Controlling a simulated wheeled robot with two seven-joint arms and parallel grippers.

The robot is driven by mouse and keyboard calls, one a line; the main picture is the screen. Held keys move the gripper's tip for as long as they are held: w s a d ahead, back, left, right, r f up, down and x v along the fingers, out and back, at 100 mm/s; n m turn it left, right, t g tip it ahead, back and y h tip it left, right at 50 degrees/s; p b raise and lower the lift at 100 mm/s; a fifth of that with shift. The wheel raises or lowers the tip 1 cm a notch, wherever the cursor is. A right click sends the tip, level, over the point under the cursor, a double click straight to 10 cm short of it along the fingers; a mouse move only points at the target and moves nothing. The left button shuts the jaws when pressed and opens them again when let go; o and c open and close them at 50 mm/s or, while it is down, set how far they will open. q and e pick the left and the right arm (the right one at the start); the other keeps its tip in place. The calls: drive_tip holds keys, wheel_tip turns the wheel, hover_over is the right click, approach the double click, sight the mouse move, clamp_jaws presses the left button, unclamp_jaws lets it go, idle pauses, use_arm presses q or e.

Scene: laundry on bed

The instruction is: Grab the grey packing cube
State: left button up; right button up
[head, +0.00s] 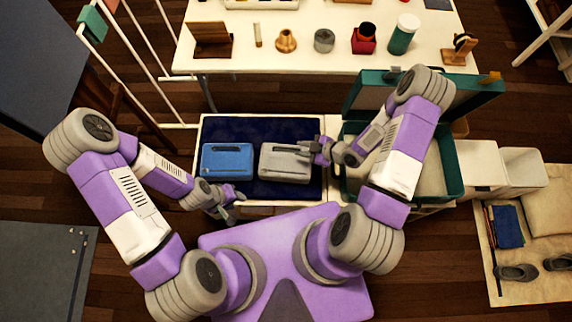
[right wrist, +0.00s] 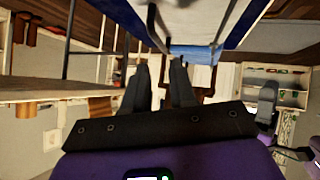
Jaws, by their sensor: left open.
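The grey packing cube (head: 285,163) lies flat on a dark blue surface, right of a blue packing cube (head: 227,160). My right gripper (head: 322,150) is at the grey cube's right edge; whether it touches is unclear. In the right wrist view its two fingers (right wrist: 160,75) stand apart with nothing clearly between them. A grey form, apparently the grey cube (right wrist: 190,18), is beyond the fingertips, with blue behind it. My left gripper (head: 232,203) is open and empty, in front of the blue cube near the front edge of the surface.
An open green suitcase (head: 452,172) stands to the right, partly behind my right arm. A white table (head: 290,62) at the back holds several small items, including a green bottle (head: 403,34). A white bin (head: 523,168) is further right. The dark blue surface (head: 262,128) is clear behind the cubes.

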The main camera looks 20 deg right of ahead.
sight(291, 154)
drive_tip(key=n, duration=0.1)
drive_tip(key=d+f+n+y+b, duration=0.1)
drive_tip(key=n, duration=0.2)
drive_tip(key=shift+s+d+f, duration=0.25)
drive_tip(key=shift+s+d, duration=0.05)
drive_tip(key=shift+s, duration=0.1)
drive_tip(key=shift+a+f+n+y, duration=0.1)
drive_tip(key=shift+a+n+y, duration=0.05)
drive_tip(key=shift+n+y, duration=0.15)
drive_tip(key=b+x, duration=0.2)
drive_tip(key=x, duration=0.5)
drive_tip(key=shift+w, duration=0.25)
drive_tip(key=shift+r, duration=0.2)
clamp_jaws()
drive_tip(key=shift+s+f, duration=0.1)
drive_tip(key=shift+s, duration=0.05)
